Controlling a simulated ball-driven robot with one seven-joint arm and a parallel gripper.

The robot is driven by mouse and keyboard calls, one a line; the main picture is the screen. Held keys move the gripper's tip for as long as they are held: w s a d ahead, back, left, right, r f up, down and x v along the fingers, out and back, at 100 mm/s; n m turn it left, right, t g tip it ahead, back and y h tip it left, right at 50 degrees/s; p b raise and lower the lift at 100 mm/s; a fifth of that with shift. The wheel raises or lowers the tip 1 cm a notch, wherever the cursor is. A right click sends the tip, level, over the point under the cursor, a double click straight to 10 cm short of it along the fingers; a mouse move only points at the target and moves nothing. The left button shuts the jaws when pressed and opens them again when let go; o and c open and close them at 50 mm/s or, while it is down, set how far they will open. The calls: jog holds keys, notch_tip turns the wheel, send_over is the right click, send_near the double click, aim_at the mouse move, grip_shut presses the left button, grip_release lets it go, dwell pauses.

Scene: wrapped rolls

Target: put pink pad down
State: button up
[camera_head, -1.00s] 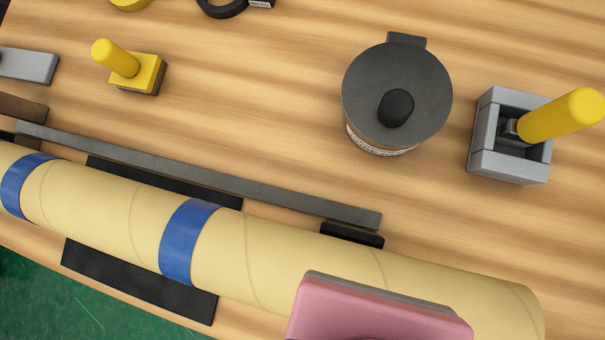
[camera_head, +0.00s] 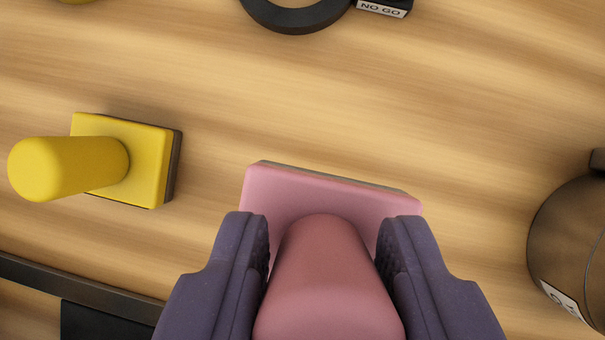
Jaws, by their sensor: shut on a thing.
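The pink pad (camera_head: 290,190) has a flat rectangular base with a grey underside and a thick rounded pink handle. It is at the lower middle of the view. My gripper (camera_head: 320,250) has two dark purple fingers, one on each side of the handle, and is shut on it. The base is over bare wooden table; I cannot tell whether it touches the wood.
A yellow pad (camera_head: 150,165) with a knob handle stands to the left. A black ring (camera_head: 295,17) and a NO GO tag (camera_head: 382,8) lie at the top. A dark lidded pot (camera_head: 570,240) stands at the right edge. A dark rail (camera_head: 80,288) runs at lower left. Wood between is clear.

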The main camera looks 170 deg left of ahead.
aim_at(322, 233)
jog(key=shift+f+b, duration=0.95)
jog(key=shift+f, duration=2.25)
jog(key=o, duration=0.9)
jog(key=shift+o, duration=0.2)
jog(key=p+v, duration=0.4)
jog(key=v, duration=0.8)
jog(key=shift+r, duration=0.15)
